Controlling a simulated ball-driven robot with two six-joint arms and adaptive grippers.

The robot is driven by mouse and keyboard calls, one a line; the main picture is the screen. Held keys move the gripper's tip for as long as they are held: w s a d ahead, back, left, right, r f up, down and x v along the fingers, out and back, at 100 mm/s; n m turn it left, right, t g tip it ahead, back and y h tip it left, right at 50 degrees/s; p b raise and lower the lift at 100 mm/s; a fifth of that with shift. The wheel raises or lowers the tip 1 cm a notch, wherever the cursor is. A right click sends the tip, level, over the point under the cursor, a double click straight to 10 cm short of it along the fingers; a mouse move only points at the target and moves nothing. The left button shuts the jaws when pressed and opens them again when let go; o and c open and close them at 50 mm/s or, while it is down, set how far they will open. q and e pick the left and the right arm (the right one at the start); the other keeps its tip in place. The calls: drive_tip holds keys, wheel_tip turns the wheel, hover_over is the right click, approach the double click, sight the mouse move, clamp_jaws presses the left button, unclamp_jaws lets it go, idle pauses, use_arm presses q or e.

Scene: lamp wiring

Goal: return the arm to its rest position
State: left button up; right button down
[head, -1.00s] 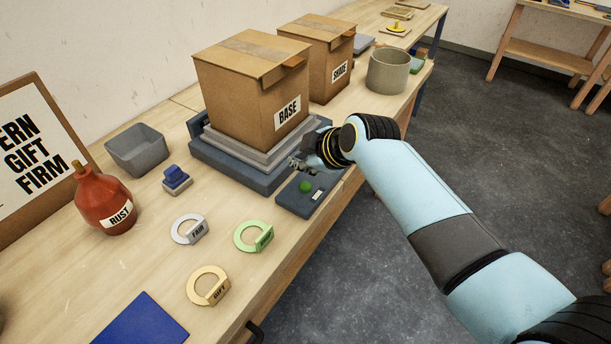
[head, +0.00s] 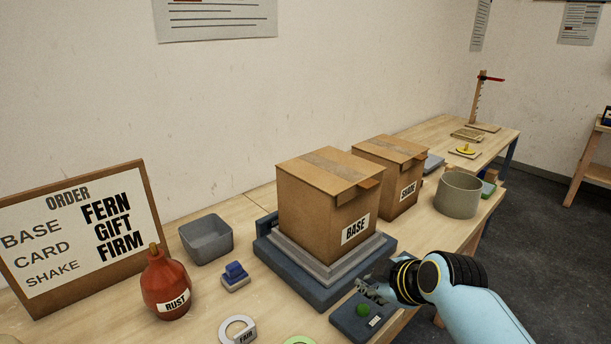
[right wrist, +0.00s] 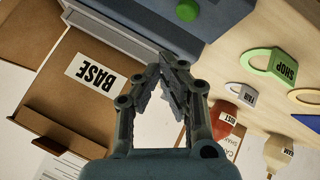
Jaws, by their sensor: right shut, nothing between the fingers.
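My right gripper (head: 374,288) is shut and empty. It is beside the front of the grey-blue platform (head: 292,283), above the far end of the dark panel (head: 350,323) with a green button (head: 363,310). My right arm (head: 470,312) reaches in from the lower right. In the right wrist view my right gripper (right wrist: 170,62) has its fingertips together with nothing between them. The box labelled BASE (right wrist: 65,97) is at the left there. My left gripper is not in view.
The BASE carton (head: 315,205) stands on the platform, with another carton (head: 398,160) behind it. A round grey pot (head: 459,194), a red RUST bottle (head: 163,282), a grey bin (head: 207,240) and an order board (head: 75,235) are on the bench. Open floor lies right.

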drive_tip(key=s+d+r+m+g+h, duration=0.1)
drive_tip(key=s+d+r+m+g, duration=0.2)
drive_tip(key=s, duration=0.7)
drive_tip(key=s+d+r+m+h, duration=0.25)
drive_tip(key=s+d+m, duration=0.2)
drive_tip(key=s, duration=0.65)
drive_tip(key=s+d+r+m+g, duration=0.2)
drive_tip(key=s+d+r+m, duration=0.15)
drive_tip(key=s, duration=0.65)
wheel_tip(320, 180, down, 35)
drive_tip(key=d+g+b, duration=0.1)
drive_tip(key=d+b, duration=0.1)
drive_tip(key=b, duration=0.9)
drive_tip(key=s+f+b, duration=0.5)
drive_tip(key=s+f, duration=0.5)
drive_tip(key=f, duration=0.4)
drive_tip(key=s+d+f+g+b, duration=0.1)
drive_tip(key=s+f+b, duration=0.4)
drive_tip(key=s+f, duration=0.5)
wheel_tip(320, 180, down, 4)
drive_tip(key=shift+s+d+f+m, duration=0.1)
drive_tip(key=shift+s+d+m, duration=0.1)
drive_tip(key=shift+m, duration=0.2)
